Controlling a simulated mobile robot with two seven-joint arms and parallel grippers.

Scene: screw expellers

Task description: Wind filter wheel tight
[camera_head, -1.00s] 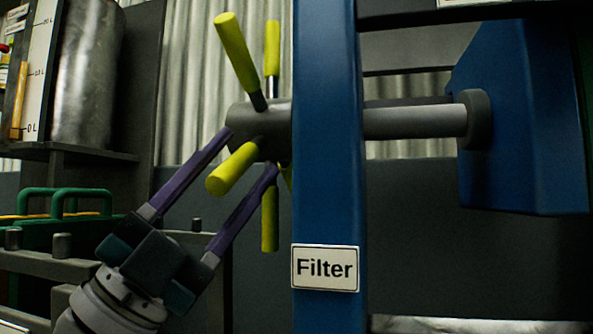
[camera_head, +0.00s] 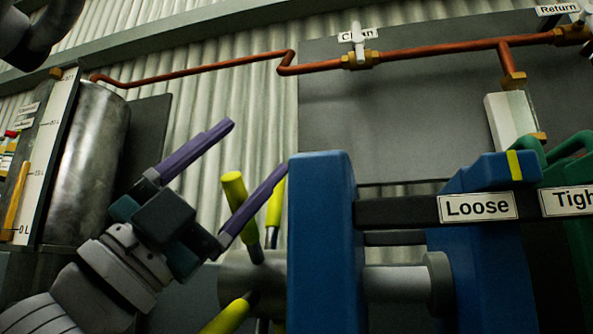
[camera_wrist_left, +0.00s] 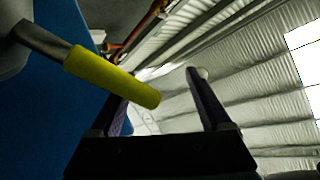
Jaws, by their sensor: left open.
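The filter wheel has a grey hub (camera_head: 235,275) with yellow-gripped spokes, and sits left of a blue upright (camera_head: 320,230). One yellow handle (camera_head: 233,187) points up; others show behind and below it, and the lower part of the wheel is cut off. My left gripper (camera_head: 257,145) is open above the hub, its lower finger crossing the upright handle. In the left wrist view a yellow handle (camera_wrist_left: 110,76) crosses the left finger and its end shows between the open fingers (camera_wrist_left: 155,95); contact cannot be told. My right gripper is not in view.
A black bar bears "Loose" (camera_head: 477,207) and "Tight" (camera_head: 568,201) labels. A yellow mark (camera_head: 514,165) on the blue block (camera_head: 470,185) stands between them. Copper pipe (camera_head: 400,54) runs above. A metal tank (camera_head: 92,160) stands at left.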

